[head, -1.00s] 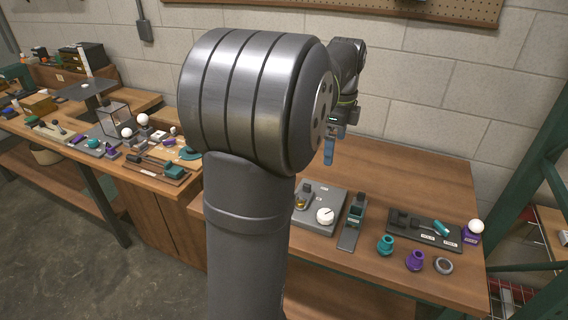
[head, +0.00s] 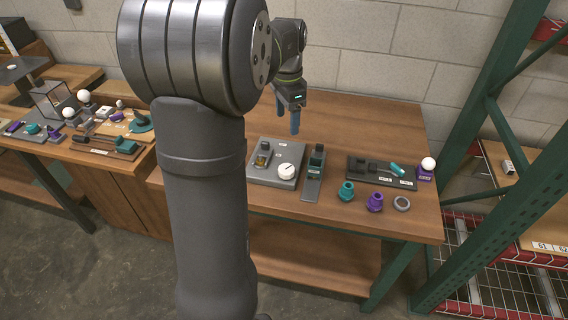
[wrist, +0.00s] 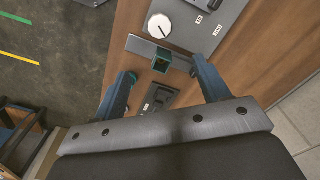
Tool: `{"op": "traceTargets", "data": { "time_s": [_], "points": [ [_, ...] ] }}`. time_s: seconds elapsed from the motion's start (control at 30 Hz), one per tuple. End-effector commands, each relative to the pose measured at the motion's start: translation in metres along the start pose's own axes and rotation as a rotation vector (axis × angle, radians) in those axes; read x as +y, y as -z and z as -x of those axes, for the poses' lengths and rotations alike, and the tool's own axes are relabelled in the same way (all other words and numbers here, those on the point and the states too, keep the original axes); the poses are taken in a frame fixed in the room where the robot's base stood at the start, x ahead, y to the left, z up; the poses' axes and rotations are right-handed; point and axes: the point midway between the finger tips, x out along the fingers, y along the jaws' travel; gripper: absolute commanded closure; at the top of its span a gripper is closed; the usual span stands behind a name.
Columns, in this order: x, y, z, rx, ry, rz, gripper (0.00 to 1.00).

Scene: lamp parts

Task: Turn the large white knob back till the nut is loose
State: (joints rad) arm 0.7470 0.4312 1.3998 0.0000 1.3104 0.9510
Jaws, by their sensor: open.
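The large white knob (head: 286,171) sits on the front right of a grey plate fixture (head: 262,176) on the wooden bench. It carries a thin dark pointer line, and in the wrist view the knob (wrist: 159,26) shows near the top. A small amber-coloured part (head: 262,159) in a dark holder stands on the plate left of the knob; I cannot tell whether it is the nut. My gripper (head: 295,122) hangs above the bench behind the plate, apart from the knob. In the wrist view its blue fingers (wrist: 165,88) are spread wide with nothing held between them.
A grey stand with a dark green block (head: 316,158) is right of the plate. Farther right are a dark tray (head: 368,177), a teal part (head: 346,191), a purple part (head: 375,201), a grey ring (head: 401,203) and a white ball (head: 428,163). The bench's back is clear.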

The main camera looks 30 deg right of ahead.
Motion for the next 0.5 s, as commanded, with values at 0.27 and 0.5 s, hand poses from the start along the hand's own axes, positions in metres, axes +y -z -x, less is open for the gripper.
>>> {"op": "traceTargets", "data": {
  "time_s": [0.27, 0.5],
  "points": [
    [0.001, -0.001, -0.020, -0.002, -0.002, 0.109, 0.32],
    [0.001, -0.001, -0.064, -0.003, -0.004, 0.107, 0.32]
  ]
}}
